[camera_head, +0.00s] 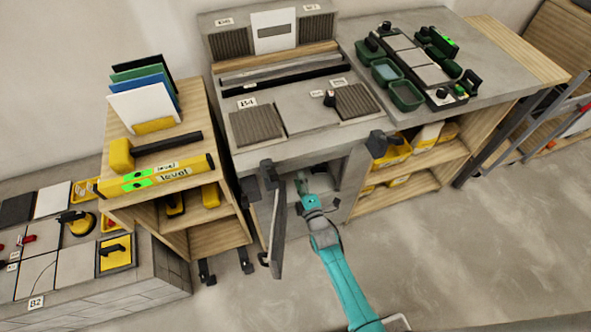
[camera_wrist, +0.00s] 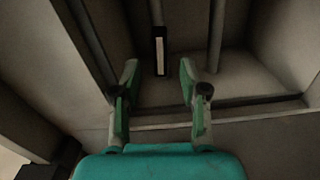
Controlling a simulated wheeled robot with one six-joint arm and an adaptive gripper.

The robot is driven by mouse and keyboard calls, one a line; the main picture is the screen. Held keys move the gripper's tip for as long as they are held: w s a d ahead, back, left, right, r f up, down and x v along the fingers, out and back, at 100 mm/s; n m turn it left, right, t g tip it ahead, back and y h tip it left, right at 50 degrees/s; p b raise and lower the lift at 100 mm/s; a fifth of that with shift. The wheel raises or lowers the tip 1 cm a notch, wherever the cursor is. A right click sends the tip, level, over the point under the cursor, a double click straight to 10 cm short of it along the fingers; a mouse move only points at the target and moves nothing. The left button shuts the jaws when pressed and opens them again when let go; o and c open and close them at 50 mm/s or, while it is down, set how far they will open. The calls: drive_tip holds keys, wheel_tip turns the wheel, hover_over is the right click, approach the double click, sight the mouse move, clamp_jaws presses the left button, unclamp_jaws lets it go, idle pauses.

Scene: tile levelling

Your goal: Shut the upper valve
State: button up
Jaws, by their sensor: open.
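My gripper (camera_head: 302,184) reaches into the open cabinet under the bench in the head view. In the wrist view its two green fingers (camera_wrist: 158,76) are spread apart with nothing between the tips. Two vertical pipes (camera_wrist: 216,38) run inside the cabinet. A dark upright piece with a white face (camera_wrist: 159,52) is on the left pipe, beyond the fingertips and roughly centred between them, apart from both. I cannot tell whether it is the upper valve's lever or a label. No second valve can be made out. The arm and shadow hide the cabinet inside in the head view.
The cabinet door (camera_head: 279,229) stands open just left of my arm. In the wrist view a cabinet ledge (camera_wrist: 240,117) crosses below the pipes. A wooden shelf unit (camera_head: 217,236) stands left of the door. The floor (camera_head: 440,250) to the right is clear.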

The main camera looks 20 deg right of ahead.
drive_tip(key=shift+w, duration=2.35)
clamp_jaws()
